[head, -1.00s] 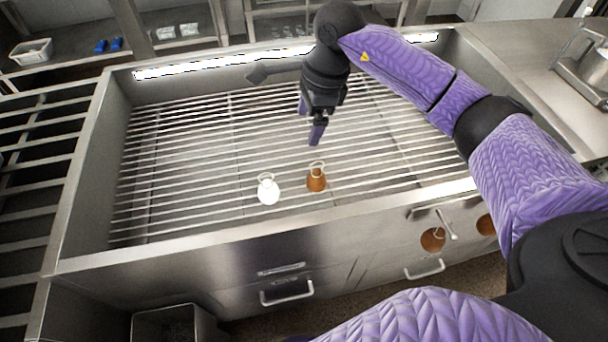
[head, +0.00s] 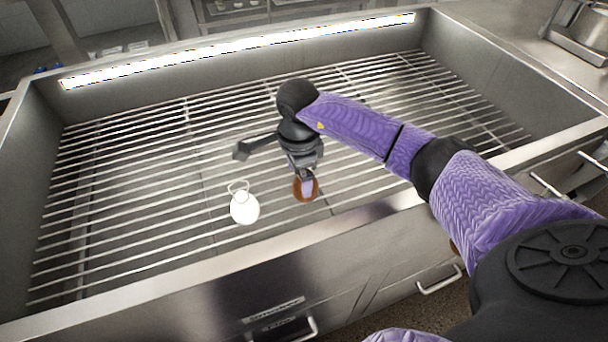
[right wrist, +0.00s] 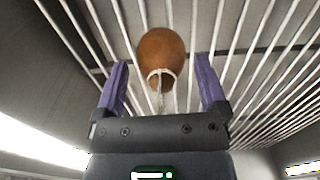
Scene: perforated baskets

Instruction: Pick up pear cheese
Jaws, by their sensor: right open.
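Two pear-shaped cheeses with cord loops at their necks stand on the metal rack, one white (head: 245,209) and one brown (head: 313,190). My right gripper (head: 307,186) is directly above and over the brown one and hides part of it in the head view. In the right wrist view the brown cheese (right wrist: 161,58) lies ahead of and between the two purple fingers of the right gripper (right wrist: 161,88). The fingers are spread apart, with nothing between their pads that I can see gripped. My left gripper is not in view.
The barred rack (head: 120,200) sits in a steel basin with raised walls. The front rim (head: 200,276) runs below the cheeses. The white cheese stands close to the left of my right gripper. Rack to the far left and right is clear.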

